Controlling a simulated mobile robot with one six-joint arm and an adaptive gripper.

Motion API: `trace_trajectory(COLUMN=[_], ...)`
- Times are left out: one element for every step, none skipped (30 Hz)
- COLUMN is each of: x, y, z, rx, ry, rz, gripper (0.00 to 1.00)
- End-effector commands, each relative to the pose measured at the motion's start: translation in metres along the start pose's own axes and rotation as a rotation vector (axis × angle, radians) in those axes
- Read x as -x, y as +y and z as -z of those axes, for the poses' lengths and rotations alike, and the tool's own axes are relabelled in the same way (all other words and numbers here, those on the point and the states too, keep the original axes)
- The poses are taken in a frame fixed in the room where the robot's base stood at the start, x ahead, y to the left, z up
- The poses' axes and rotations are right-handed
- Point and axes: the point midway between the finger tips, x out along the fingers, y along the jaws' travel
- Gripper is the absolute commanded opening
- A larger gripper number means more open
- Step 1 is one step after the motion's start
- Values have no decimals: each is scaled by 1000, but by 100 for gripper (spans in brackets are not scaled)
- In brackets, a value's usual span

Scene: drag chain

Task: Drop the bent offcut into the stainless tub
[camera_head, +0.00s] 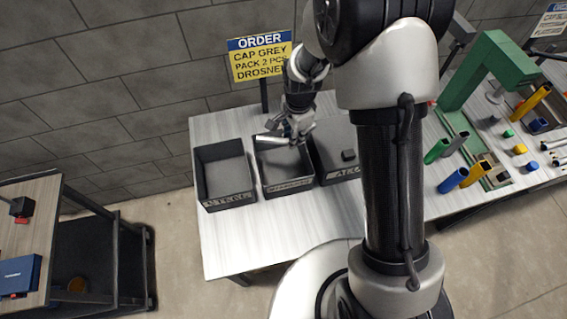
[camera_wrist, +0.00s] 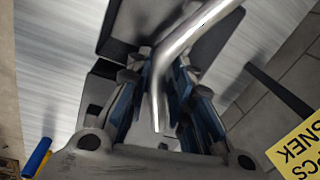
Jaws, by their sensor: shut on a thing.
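The bent offcut is a shiny grey metal tube with a bend; it shows in the wrist view (camera_wrist: 181,36) and in the head view (camera_head: 267,138). My gripper (camera_head: 297,132) is shut on it, with the blue-padded fingers (camera_wrist: 165,85) on either side of its short end in the wrist view. The longer part sticks out beyond the fingers. The gripper and offcut are over the back of the middle black bin in the head view; the gap in height is unclear. I cannot make out a stainless tub in either view.
Three black bins stand in a row: left (camera_head: 228,200), middle (camera_head: 289,186) and right (camera_head: 340,175). A small dark block (camera_head: 348,155) shows at the right bin. An order sign (camera_head: 260,58) stands behind. A green press (camera_head: 490,60) and coloured tubes are at right; a cart (camera_head: 30,235) is at left.

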Motion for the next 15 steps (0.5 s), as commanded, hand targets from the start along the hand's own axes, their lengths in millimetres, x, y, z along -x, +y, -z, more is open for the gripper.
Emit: trace_trajectory(x=[-10,-14,-19,-22,-26,-29,-31,-33,-34,-35,-35,-35,-35,-35,-34], y=[1,1,2,2,3,3,3,3,3,3,3,3,3,3,3], z=[0,0,0,0,0,0,0,0,0,0,0,0,0,0,0], rx=[0,0,0,0,0,0,0,0,0,0,0,0,0,0,0], ry=[0,0,0,0,0,0,0,0,0,0,0,0,0,0,0], rz=[0,0,0,0,-1,-1,-1,-1,0,0,0,0,1,1,1], gripper=[0,0,0,0,0,0,0,0,0,0,0,0,0,0,0])
